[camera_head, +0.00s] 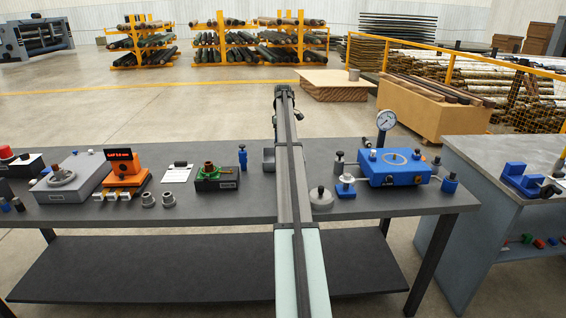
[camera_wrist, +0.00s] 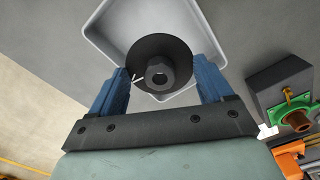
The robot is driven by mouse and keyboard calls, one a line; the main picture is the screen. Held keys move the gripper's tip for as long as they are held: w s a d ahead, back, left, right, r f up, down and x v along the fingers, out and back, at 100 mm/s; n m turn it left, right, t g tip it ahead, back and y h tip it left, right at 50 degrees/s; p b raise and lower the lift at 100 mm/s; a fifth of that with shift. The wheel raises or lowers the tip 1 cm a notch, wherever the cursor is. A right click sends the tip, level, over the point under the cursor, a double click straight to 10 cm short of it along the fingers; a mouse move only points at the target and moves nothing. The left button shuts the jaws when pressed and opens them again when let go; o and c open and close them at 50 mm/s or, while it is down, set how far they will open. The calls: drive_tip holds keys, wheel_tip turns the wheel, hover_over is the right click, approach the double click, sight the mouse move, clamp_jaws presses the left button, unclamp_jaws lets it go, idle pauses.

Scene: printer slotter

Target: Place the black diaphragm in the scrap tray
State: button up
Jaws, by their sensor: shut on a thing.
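The black diaphragm (camera_wrist: 160,48) is a round black disc with a raised hub and a central hole in the wrist view. My gripper (camera_wrist: 161,69) has its two blue fingers on either side of it and is shut on it. The pale scrap tray (camera_wrist: 112,24) lies behind the disc, which overlaps the tray's inside in this view. I cannot tell how high the disc is above the tray floor.
A black block with a green fixture (camera_head: 216,173) stands left of the tray, with a blue peg (camera_head: 243,157) between them. A blue device with a dial gauge (camera_head: 393,168) stands to the right. An orange unit (camera_head: 124,170) stands farther left on the dark bench (camera_head: 230,208).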

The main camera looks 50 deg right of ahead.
wheel_tip(320, 180, down, 10)
drive_tip(key=shift+r, duration=0.15)
idle(0.4)
drive_tip(key=o, duration=1)
wheel_tip(320, 180, up, 12)
drive_tip(key=shift+r, duration=0.1)
idle(0.6)
